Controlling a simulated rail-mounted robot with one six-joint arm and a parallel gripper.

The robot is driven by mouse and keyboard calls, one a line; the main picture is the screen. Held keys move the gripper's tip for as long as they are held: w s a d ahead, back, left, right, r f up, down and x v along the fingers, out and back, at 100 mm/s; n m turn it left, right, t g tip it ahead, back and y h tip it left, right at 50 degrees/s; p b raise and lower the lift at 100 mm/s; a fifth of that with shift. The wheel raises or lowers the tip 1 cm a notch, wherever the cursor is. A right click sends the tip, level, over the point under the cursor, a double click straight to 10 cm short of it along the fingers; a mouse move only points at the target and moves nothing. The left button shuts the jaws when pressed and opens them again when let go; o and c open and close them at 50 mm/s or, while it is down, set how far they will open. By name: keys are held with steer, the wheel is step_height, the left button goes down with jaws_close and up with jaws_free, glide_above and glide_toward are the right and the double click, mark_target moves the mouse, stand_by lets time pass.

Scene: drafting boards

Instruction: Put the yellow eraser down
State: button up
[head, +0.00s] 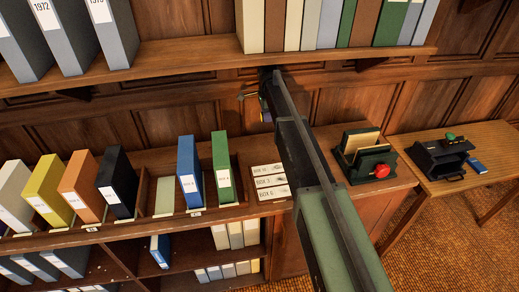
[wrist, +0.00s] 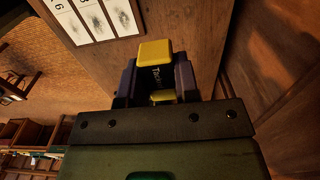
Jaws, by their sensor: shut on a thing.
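The yellow eraser (wrist: 155,50) is between the two dark fingers of my gripper (wrist: 156,76) in the wrist view. Its yellow end stands out past the fingertips, and a dark band with pale lettering shows between them. My gripper is shut on it. In the head view my arm reaches away from the camera over the cabinet, and its far end is near the wood-panelled wall, below the upper shelf. The gripper (head: 265,106) is small and partly hidden there, so the eraser is hard to make out.
White labelled cards (head: 270,181) lie on the cabinet top, left of my arm. Upright binders, including a blue one (head: 189,172) and a green one (head: 222,167), stand further left. A dark green card holder (head: 367,158) stands right of my arm. The upper shelf (head: 190,62) overhangs.

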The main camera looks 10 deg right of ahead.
mark_target(265, 154)
steer(key=shift+w+a+f, duration=0.15)
steer(key=shift+w+a, duration=0.05)
steer(key=shift+w, duration=0.45)
steer(key=shift+s+f+b, duration=0.1)
steer(key=shift+f+b, duration=0.25)
steer(key=shift+b, duration=0.15)
step_height(265, 154, down, 20)
steer(key=b, duration=1.9)
steer(key=shift+d+r+b, duration=0.1)
steer(key=shift+b, duration=0.3)
steer(key=shift+r+p, duration=0.3)
steer(key=shift+f+b, duration=0.3)
steer(key=o, duration=0.9)
steer(key=shift+r, duration=0.15)
steer(key=shift+c, duration=0.2)
step_height(265, 154, up, 12)
steer(key=p, duration=1.2)
steer(key=shift+r+p, duration=0.2)
steer(key=shift+p, duration=0.15)
